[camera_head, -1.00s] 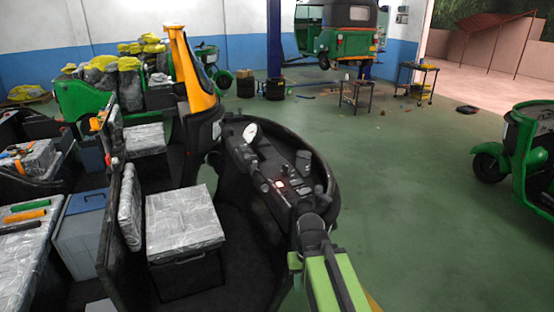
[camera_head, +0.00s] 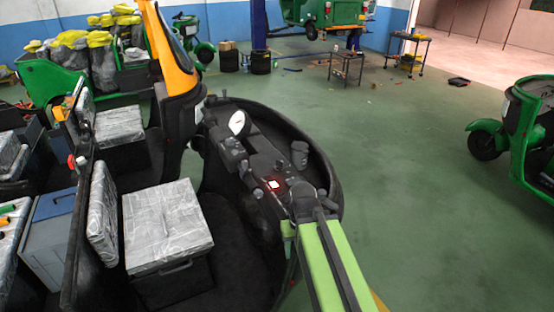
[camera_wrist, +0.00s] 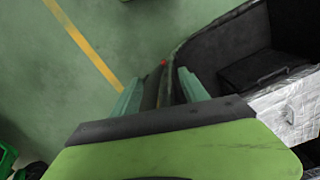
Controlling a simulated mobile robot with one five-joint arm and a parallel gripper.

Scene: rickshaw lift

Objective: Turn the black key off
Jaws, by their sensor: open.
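The dashboard (camera_head: 262,160) of an open rickshaw cab is in the middle of the head view. It carries a round white gauge (camera_head: 237,122) and a small white switch with a red glow (camera_head: 273,184). I cannot make out the black key among the dark parts of the dashboard. My green arm comes up from the bottom of the head view beside the dashboard's near right edge. In the wrist view my gripper (camera_wrist: 160,86) is open, its two pale green fingers apart. A dark strip and a small red spot show between and beyond them.
A wrapped seat (camera_head: 165,225) stands left of the dashboard. The dashboard's curved black shell (camera_head: 325,165) borders the arm. Green floor (camera_head: 410,170) is free on the right, up to another green rickshaw (camera_head: 515,140). A metal cart (camera_head: 347,66) stands at the back.

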